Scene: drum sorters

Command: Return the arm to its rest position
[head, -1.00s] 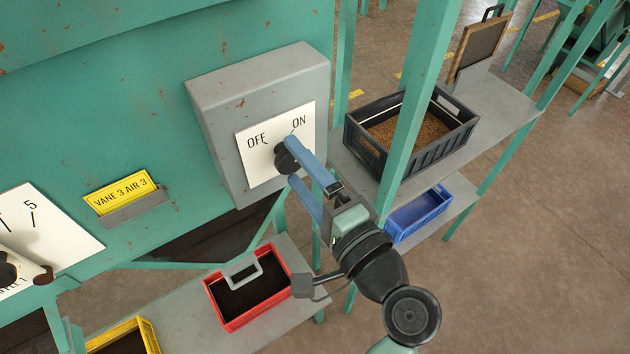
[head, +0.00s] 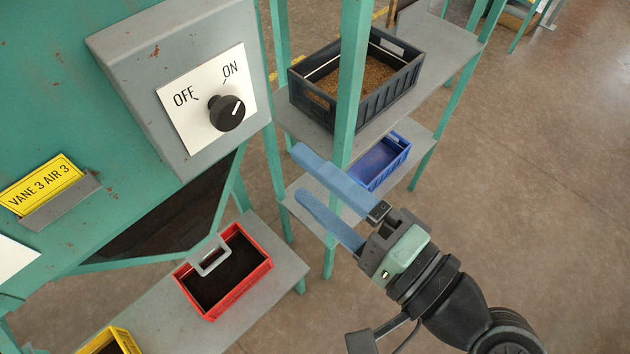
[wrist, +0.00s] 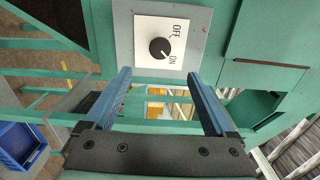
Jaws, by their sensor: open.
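My gripper (head: 311,178) is open and empty, with its two blue fingers apart. In the head view it hangs in front of the shelves, right of and below the black knob (head: 227,112), and touches nothing that I can see. The knob sits on a white OFF/ON plate (head: 183,85) on a grey box, and its white mark points up and right, near the ON side. In the wrist view the knob (wrist: 159,48) shows ahead, beyond the open fingers (wrist: 156,95).
A green post (head: 351,85) stands close behind my fingers. A dark crate of grain (head: 367,106) and a blue bin (head: 396,163) are on the right shelves. A red bin (head: 246,294) and a yellow bin (head: 122,337) stand below left. Open floor (head: 510,190) lies to the right.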

